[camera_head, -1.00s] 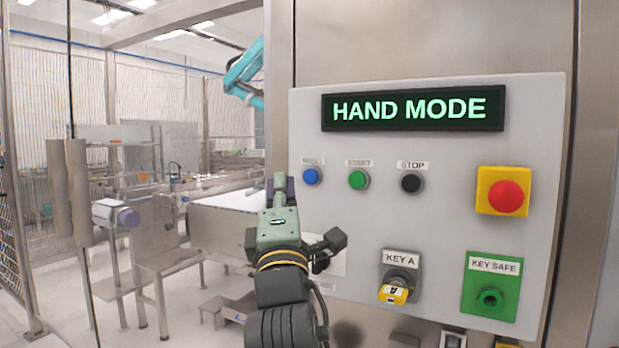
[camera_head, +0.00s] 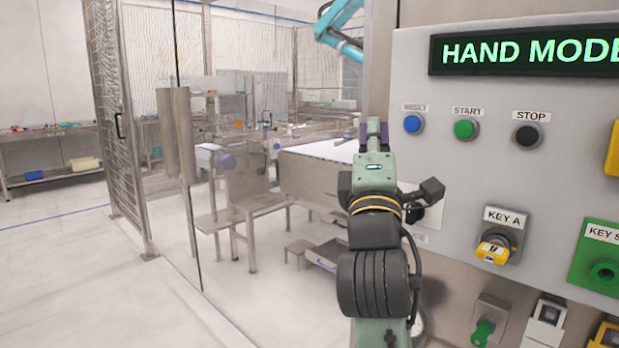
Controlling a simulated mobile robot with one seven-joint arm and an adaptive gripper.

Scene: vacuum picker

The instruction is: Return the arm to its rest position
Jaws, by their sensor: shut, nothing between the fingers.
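My gripper (camera_head: 372,128) is shut and empty at the end of my raised arm, right of the picture's middle. It shows in front of the left edge of the grey control panel (camera_head: 455,150), below and left of the blue reset button (camera_head: 413,123). I cannot tell how far it is from the panel. My wrist covers part of the panel's lower left, including a dark knob (camera_head: 416,213) that shows only in part.
The panel carries a HAND MODE display (camera_head: 530,50), a green start button (camera_head: 466,129), a black stop button (camera_head: 527,135) and a yellow-tagged key (camera_head: 493,252). A glass and mesh fence (camera_head: 125,130) encloses machinery. Floor (camera_head: 80,270) at left is clear.

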